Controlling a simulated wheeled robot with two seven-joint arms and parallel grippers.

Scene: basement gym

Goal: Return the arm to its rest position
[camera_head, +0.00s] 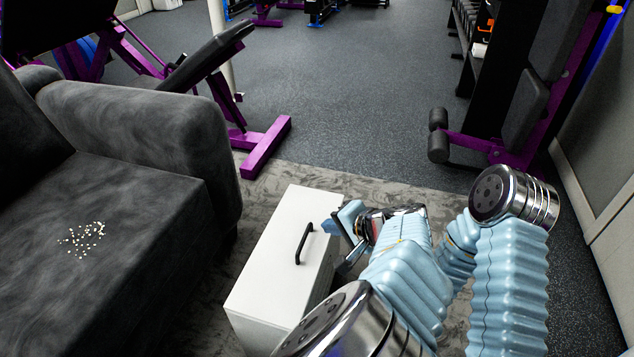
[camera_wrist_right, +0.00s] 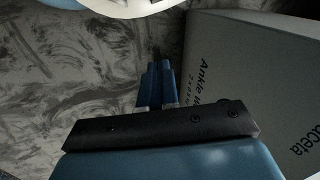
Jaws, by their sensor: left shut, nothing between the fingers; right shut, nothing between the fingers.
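My left gripper (camera_head: 336,228) is in the middle of the head view, by the right side of a white box. It has light blue and dark parts; its jaws are shut and hold nothing. My right gripper (camera_wrist_right: 155,84) shows in the right wrist view with its two dark blue fingers together, shut and empty. Patterned grey carpet lies behind the fingers, and a grey box face is to their right. In the head view my blue-sleeved arms with chrome joints overlap at the lower right. I cannot clearly pick out the right gripper there.
The white box (camera_head: 268,269) with a black handle (camera_head: 304,243) stands on the carpet. A dark grey sofa (camera_head: 140,200) with pale crumbs (camera_head: 82,240) on its seat is at left. Purple gym machines (camera_head: 265,150) stand behind and at right. Open floor (camera_head: 330,90) lies beyond the carpet.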

